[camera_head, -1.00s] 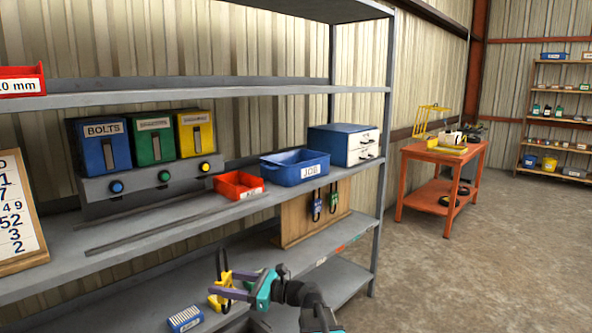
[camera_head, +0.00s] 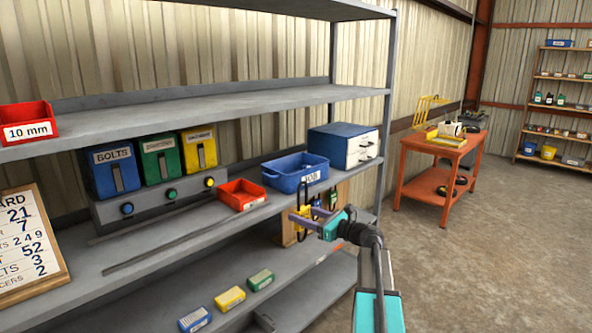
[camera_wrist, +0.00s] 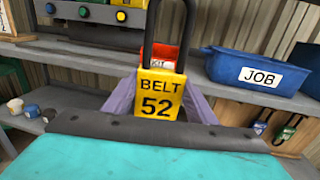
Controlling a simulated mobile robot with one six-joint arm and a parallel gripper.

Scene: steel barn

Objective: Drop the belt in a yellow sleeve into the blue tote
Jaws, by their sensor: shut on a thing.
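The belt in a yellow sleeve (camera_wrist: 160,95) is marked BELT 52, with a black loop standing out of its top. My gripper (camera_head: 303,220) is shut on the sleeve, which also shows in the head view (camera_head: 300,213). The sleeve hangs in the air in front of the middle shelf's edge. The blue tote (camera_head: 297,179), labelled JOB, sits on that shelf, above and behind my gripper in the head view. In the wrist view the blue tote (camera_wrist: 258,92) is to the right of the sleeve. The tote's inside is mostly hidden.
A red bin (camera_head: 242,195) stands just left of the tote. A blue-and-white drawer box (camera_head: 343,146) is behind it to the right. Dispensers (camera_head: 115,172) stand further left. The upper shelf (camera_head: 230,107) spans above. Small boxes (camera_head: 229,298) lie on the lower shelf.

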